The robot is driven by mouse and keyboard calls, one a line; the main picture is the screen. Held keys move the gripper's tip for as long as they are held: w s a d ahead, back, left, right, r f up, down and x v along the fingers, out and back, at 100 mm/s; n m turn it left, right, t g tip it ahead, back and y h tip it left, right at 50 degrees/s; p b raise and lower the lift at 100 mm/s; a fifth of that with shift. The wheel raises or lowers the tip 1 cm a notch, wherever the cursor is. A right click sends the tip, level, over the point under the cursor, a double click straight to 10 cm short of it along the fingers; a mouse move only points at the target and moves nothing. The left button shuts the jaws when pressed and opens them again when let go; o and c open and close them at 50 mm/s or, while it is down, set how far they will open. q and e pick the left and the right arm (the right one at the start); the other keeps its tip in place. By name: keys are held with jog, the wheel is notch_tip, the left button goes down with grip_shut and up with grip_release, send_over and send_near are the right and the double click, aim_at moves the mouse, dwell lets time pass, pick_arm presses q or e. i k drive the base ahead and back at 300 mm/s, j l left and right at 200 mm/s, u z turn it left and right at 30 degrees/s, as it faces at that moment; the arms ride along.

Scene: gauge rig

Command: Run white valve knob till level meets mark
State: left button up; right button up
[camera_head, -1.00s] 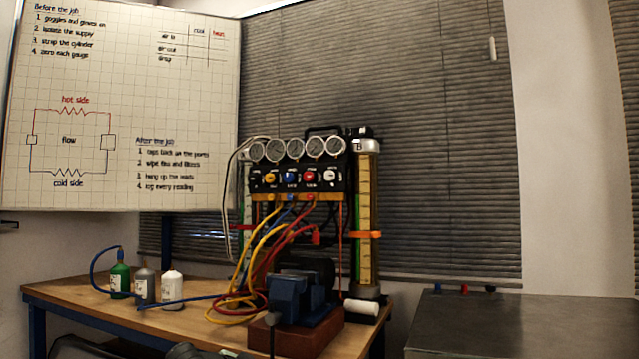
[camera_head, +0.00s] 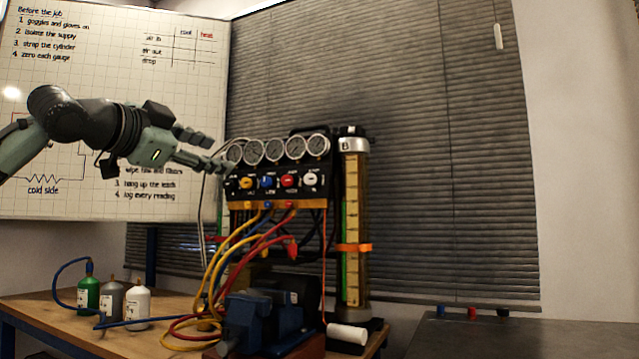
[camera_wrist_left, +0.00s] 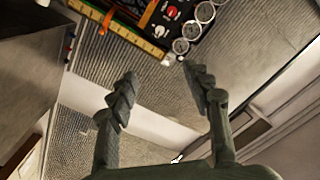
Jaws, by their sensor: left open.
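The white valve knob (camera_head: 311,179) sits at the right end of the black gauge panel's knob row; a white knob (camera_wrist_left: 158,30) also shows in the left wrist view. Right of the panel stands the upright sight tube (camera_head: 355,205) marked B, with a yellow scale and an orange band (camera_head: 353,247) around it. The liquid level is too small to tell. My left gripper (camera_head: 213,153) is open and empty, left of the panel in the picture and near the leftmost gauge, apart from the white knob. The left wrist view shows its spread fingers (camera_wrist_left: 163,84). My right gripper is not in view.
Several round gauges (camera_head: 275,150) top the panel. Yellow, red and blue hoses (camera_head: 240,238) hang in front of it. A grey cabinet (camera_head: 480,338) is at right.

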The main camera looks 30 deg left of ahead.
aim_at(310, 178)
jog(key=i+j, duration=0.15)
jog(key=i, duration=0.75)
